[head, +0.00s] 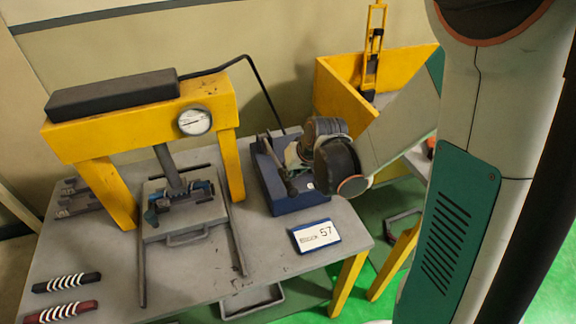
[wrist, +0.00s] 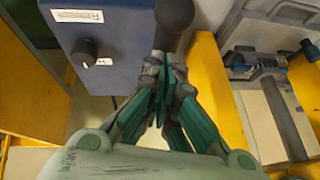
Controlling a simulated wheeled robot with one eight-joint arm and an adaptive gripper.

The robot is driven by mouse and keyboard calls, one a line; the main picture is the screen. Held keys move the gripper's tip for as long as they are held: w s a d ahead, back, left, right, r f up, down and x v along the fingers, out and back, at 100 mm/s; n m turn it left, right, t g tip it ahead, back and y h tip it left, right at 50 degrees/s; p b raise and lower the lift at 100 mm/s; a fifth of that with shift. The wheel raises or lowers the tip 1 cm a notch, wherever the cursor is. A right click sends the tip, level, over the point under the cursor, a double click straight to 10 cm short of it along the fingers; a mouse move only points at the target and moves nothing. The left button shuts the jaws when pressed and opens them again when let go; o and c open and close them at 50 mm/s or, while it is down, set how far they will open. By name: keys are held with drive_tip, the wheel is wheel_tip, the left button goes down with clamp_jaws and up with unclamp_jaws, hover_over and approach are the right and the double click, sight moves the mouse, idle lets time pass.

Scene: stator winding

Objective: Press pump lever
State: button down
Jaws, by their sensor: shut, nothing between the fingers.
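The blue pump box (head: 297,203) stands on the right part of the grey table in the head view. A dark lever-like bar (head: 279,170) slants over it, close to my gripper, which is partly hidden by my wrist. In the wrist view, the blue box (wrist: 118,55) fills the upper left, with a black knob and white labels. My gripper (wrist: 165,68) has its teal fingers together and empty. A dark round bar end (wrist: 174,14), probably the lever, is just beyond the fingertips; I cannot tell whether they touch.
A yellow press (head: 150,125) with a round gauge (head: 195,121) stands left of the pump, a black hose arching between them. A sign (head: 316,235) lies in front of the pump. A yellow-sided bin (head: 340,95) is behind right. Striped tools lie at the table's front left.

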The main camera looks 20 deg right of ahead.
sight(292, 189)
drive_tip(key=f+b, duration=0.2)
drive_tip(key=s+f+b, duration=0.1)
drive_tip(key=f+b, duration=0.1)
drive_tip(key=f, duration=0.1)
drive_tip(key=shift+s+f, duration=0.1)
drive_tip(key=shift+f, duration=0.1)
drive_tip(key=shift+s+f, duration=0.25)
drive_tip(key=shift+f, duration=0.05)
drive_tip(key=shift+s, duration=0.1)
drive_tip(key=s+p+v, duration=0.1)
drive_tip(key=p+v, duration=0.4)
drive_tip(key=v, duration=0.8)
drive_tip(key=shift+d+f+p, duration=0.15)
drive_tip(key=shift+d+p, duration=0.05)
drive_tip(key=shift+p, duration=0.15)
idle(1.0)
